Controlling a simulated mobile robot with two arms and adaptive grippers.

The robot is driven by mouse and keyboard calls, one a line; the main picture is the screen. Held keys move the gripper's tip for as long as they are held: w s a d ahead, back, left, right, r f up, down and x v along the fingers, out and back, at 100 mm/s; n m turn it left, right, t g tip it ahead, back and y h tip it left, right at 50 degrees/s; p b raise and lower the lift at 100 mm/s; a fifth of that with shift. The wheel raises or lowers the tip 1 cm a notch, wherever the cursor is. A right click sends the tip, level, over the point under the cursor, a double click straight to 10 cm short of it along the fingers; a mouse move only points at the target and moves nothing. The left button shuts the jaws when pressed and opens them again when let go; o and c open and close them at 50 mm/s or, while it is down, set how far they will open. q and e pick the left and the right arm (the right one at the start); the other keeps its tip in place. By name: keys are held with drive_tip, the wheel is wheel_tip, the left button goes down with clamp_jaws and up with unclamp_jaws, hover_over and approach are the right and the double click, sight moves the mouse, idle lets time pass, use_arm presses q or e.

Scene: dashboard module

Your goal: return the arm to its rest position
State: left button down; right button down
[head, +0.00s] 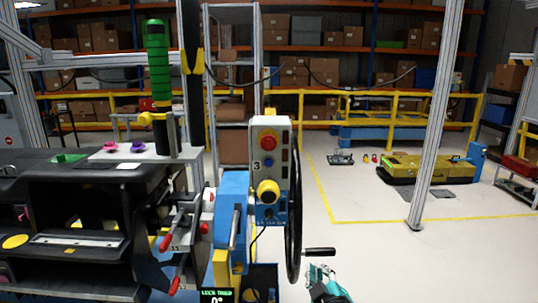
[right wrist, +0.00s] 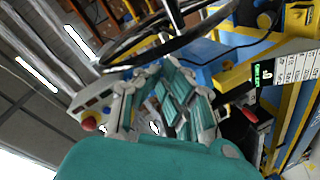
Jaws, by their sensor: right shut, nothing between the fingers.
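My right gripper (head: 322,275) is low in the head view, just below the black crank handle (head: 320,251) of the handwheel (head: 294,215). Its teal and grey fingers also show in the right wrist view (right wrist: 163,78). The fingers are shut and hold nothing. In the right wrist view the dark wheel rim (right wrist: 150,45) passes beyond the fingertips. The gripper looks apart from the handle, though the exact gap is hard to judge. My left gripper is in neither view.
A grey control box (head: 268,150) with red and yellow buttons stands above the blue machine (head: 232,225). The black dashboard module (head: 75,240) with red-tipped levers fills the left. Open floor (head: 380,260) lies right, with a grey post (head: 435,120) farther off.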

drive_tip(key=s+d+f+m+g+h, duration=0.1)
drive_tip(key=s+d+f+m+g, duration=0.15)
drive_tip(key=s+f, duration=0.4)
drive_tip(key=s+d+f+m+g, duration=0.2)
drive_tip(key=s+d+f+g, duration=0.1)
drive_tip(key=s+f, duration=0.4)
drive_tip(key=s+d+f+m+g, duration=0.2)
drive_tip(key=s+f+g, duration=0.1)
drive_tip(key=s, duration=0.8)
drive_tip(key=s+d+f+m+g, duration=0.15)
drive_tip(key=s+g, duration=0.25)
drive_tip(key=s, duration=0.7)
wheel_tip(320, 180, down, 28)
drive_tip(key=s+g, duration=0.1)
drive_tip(key=s, duration=0.1)
drive_tip(key=s+d+f+g, duration=0.1)
drive_tip(key=s+d+f, duration=0.1)
drive_tip(key=s+f, duration=1.3)
drive_tip(key=shift+s+d, duration=0.3)
drive_tip(key=shift+d, duration=0.05)
